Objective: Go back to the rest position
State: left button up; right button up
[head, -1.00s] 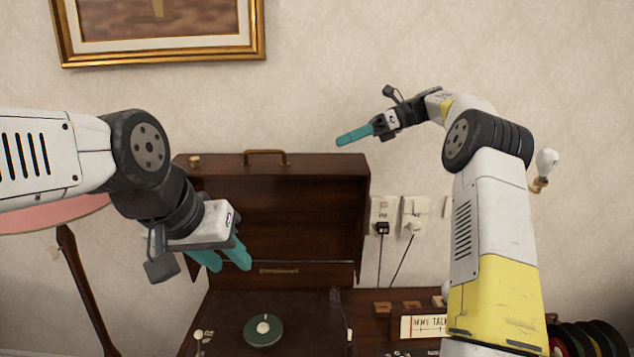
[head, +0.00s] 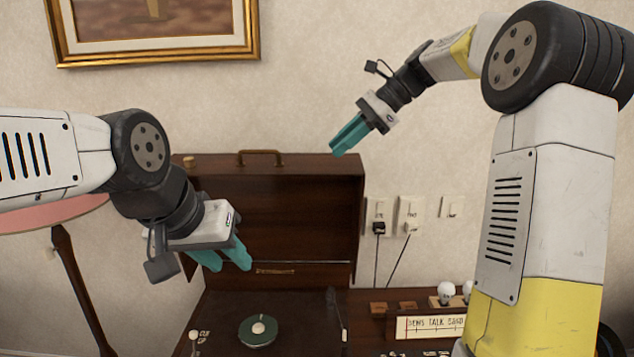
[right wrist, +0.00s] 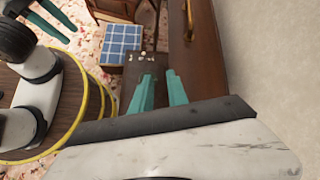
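My left gripper (head: 222,257) hangs at the left in the head view, with two teal fingers pointing down in front of the open lid of a brown wooden case (head: 310,210). Its fingers are apart with nothing seen between them. My right gripper (head: 338,150) is raised over the lid's top right corner, tilted down to the left. In the right wrist view its two teal fingers (right wrist: 160,92) show a gap between them and hold nothing.
The case holds a green round platter (head: 258,331). A lettered sign (head: 430,325) and white bulbs (head: 446,291) stand to its right. Plugs with cords (head: 379,229) sit in wall outlets. A gold picture frame (head: 155,52) hangs above.

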jog(key=s+d+f+n+t+h, duration=0.2)
jog(key=s+d+f+n, duration=0.1)
jog(key=s, duration=0.5)
jog(key=s+d+f+n+t+h, duration=0.1)
jog(key=s+d+f+n+h, duration=0.1)
jog(key=s+f+n, duration=0.3)
jog(key=s+d+f+n+t+h, duration=0.2)
jog(key=s+n, duration=0.5)
jog(key=s, duration=0.6)
notch_tip(320, 180, down, 2)
jog(key=shift+s+d+f+t+h, duration=0.1)
jog(key=shift+s+d+t+h, duration=0.15)
jog(key=shift+d+h, duration=0.4)
jog(key=shift+d, duration=0.2)
